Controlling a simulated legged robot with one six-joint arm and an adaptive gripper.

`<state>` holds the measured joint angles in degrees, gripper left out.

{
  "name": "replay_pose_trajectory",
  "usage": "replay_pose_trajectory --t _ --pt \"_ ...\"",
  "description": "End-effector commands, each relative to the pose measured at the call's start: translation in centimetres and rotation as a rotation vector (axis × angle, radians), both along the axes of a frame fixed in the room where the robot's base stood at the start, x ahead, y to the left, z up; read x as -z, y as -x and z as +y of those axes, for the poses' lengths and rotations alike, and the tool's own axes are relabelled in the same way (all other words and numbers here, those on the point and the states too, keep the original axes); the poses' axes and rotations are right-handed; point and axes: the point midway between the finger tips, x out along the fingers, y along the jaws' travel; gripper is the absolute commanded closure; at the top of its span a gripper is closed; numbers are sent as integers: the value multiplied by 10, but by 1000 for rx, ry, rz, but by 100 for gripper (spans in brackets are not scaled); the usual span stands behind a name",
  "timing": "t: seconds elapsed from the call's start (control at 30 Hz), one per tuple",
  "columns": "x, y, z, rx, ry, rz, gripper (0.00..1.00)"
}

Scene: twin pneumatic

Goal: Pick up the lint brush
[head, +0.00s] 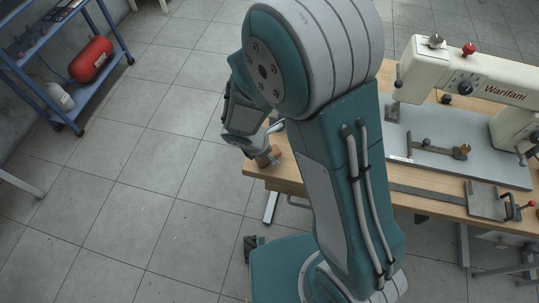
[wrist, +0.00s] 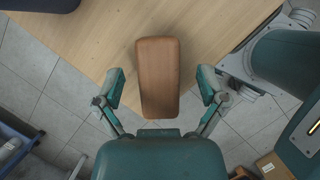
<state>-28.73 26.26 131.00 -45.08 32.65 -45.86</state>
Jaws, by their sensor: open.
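The lint brush looks to be the brown, rounded block (wrist: 158,75) in the middle of the wrist view, over the corner of the wooden table (wrist: 105,45). Its lower end extends past the table edge in that view. My gripper (wrist: 160,92) is open, with one finger on each side of the block and a clear gap to both. In the head view my gripper (head: 262,143) is beside the table's left corner, mostly hidden by my arm. A small brown piece (head: 268,157) shows there by the fingers. I cannot tell the height gap between fingers and block.
A sewing machine (head: 470,75) stands on a grey plate (head: 440,130) on the table, right of my arm. A blue shelf (head: 75,60) with a red cylinder (head: 92,58) stands at the far left. The tiled floor between is clear. A dark object (wrist: 40,4) lies at the wrist view's top left.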

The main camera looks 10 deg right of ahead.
Motion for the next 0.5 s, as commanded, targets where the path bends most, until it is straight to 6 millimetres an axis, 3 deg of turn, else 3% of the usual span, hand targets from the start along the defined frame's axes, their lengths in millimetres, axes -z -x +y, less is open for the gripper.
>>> replay_pose_trajectory --t 0.23,0.27,0.43,0.47,0.5 --pt "2 -1 -1 0 -1 0 9" --pt "2 -1 -1 0 -1 0 18" --pt "2 -1 -2 0 -4 -1 93" --pt "2 -1 -2 0 -4 -1 100" --pt "2 0 -2 0 -4 -1 100"
